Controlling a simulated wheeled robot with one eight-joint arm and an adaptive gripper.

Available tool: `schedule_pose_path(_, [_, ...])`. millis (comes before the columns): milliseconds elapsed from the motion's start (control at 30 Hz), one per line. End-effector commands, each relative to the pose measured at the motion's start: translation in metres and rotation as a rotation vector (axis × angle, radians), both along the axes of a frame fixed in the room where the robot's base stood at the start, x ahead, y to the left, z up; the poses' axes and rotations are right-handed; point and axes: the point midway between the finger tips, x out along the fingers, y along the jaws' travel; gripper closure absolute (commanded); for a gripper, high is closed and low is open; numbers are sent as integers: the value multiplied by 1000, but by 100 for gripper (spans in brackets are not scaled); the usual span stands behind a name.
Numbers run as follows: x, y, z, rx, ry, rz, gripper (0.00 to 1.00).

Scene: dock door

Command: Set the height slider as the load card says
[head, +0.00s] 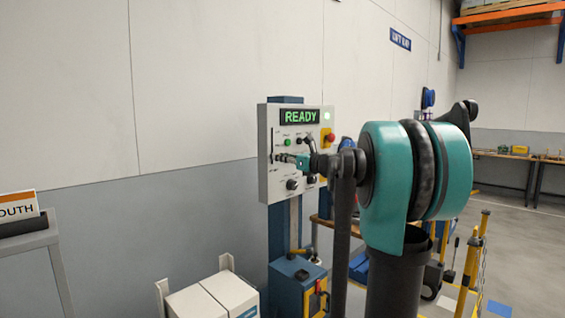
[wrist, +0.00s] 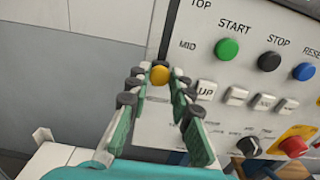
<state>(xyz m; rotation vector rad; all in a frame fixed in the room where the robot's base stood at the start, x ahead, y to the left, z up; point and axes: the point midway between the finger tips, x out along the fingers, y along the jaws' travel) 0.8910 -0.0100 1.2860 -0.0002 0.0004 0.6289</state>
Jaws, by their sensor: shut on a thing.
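The control panel (head: 265,150) hangs on a blue post, and its display (head: 299,117) reads READY in green. The height slider's yellow knob (wrist: 159,76) sits at the panel's left edge in the wrist view, near the printed MID; TOP is printed higher up. My gripper (wrist: 157,83) is shut on this knob, with its fingers on either side. The exact mark that the knob stands at cannot be told. I cannot make out a load card.
Green START (wrist: 227,49), black STOP (wrist: 269,61) and blue RESET buttons lie right of the knob. An UP key (wrist: 206,92), other keys and a red knob (wrist: 294,146) are below. White boxes (head: 213,298) stand low left of the post. A sign ending OUTH (head: 18,206) stands far left.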

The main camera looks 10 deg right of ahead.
Motion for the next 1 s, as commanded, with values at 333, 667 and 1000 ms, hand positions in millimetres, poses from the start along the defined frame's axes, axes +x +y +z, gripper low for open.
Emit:
schedule_pose_path(333, [0, 0, 74, 1, -1, -1, 100])
schedule_pose_path(667, [0, 0, 92, 3, 0, -2, 100])
schedule_pose_path(1000, [0, 0, 92, 3, 0, -1, 58])
